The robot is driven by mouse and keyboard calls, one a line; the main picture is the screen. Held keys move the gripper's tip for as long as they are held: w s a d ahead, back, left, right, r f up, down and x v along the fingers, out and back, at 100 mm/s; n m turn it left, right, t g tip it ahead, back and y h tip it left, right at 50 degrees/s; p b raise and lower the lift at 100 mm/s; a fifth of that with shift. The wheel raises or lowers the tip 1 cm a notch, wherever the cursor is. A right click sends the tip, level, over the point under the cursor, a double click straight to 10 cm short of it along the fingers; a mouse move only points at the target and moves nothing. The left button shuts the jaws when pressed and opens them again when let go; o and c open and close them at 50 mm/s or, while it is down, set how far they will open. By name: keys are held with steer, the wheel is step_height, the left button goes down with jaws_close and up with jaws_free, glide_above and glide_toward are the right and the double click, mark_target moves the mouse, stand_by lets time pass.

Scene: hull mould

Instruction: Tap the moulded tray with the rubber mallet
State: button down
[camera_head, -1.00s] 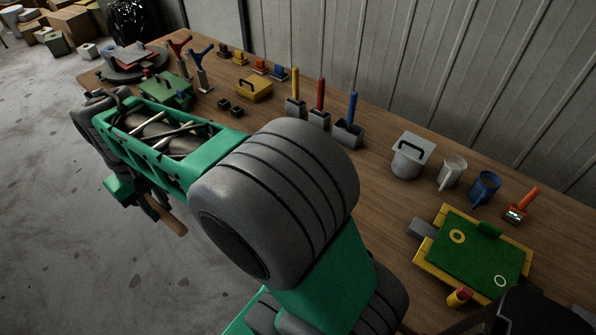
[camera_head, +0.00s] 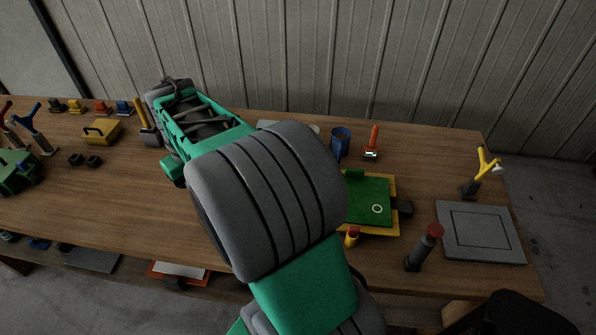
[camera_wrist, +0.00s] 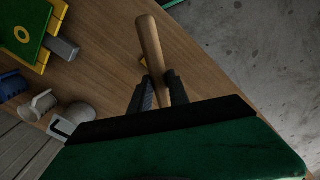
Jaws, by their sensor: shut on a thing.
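My gripper (camera_wrist: 158,75) is shut on a wooden handle (camera_wrist: 151,42) in the wrist view. This looks like the rubber mallet's handle; no mallet head shows. In the head view my arm hides the gripper. A green panel (camera_head: 370,190) in a yellow frame (camera_head: 393,183) lies on the bench right of my arm, partly hidden by it. The panel is also at the upper left in the wrist view (camera_wrist: 22,18), apart from the handle. A flat grey plate (camera_head: 480,250) with a square outline lies further right. I cannot tell for sure which is the moulded tray.
A blue mug (camera_head: 340,142) and an orange-handled tool (camera_head: 373,142) stand behind the panel. A red-topped grey post (camera_head: 425,247) and a yellow forked stand (camera_head: 484,170) are near the plate. A grey lidded pot (camera_wrist: 80,113) shows in the wrist view.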

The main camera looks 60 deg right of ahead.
steer(key=s+d+m+p, duration=0.25)
steer(key=s+d, duration=0.75)
steer(key=d, duration=0.5)
steer(key=s+d+f+m, duration=0.1)
steer(key=s+d, duration=0.3)
steer(key=s, duration=0.5)
steer(key=s+d+f+m, duration=0.2)
steer(key=s+d+f, duration=0.1)
steer(key=s, duration=0.6)
steer(key=shift+d+f+b, duration=0.35)
steer(key=shift+d+b, duration=0.1)
steer(key=shift+d, duration=0.45)
steer(key=shift+s+a+r, duration=0.1)
steer(key=shift+s+a, duration=0.05)
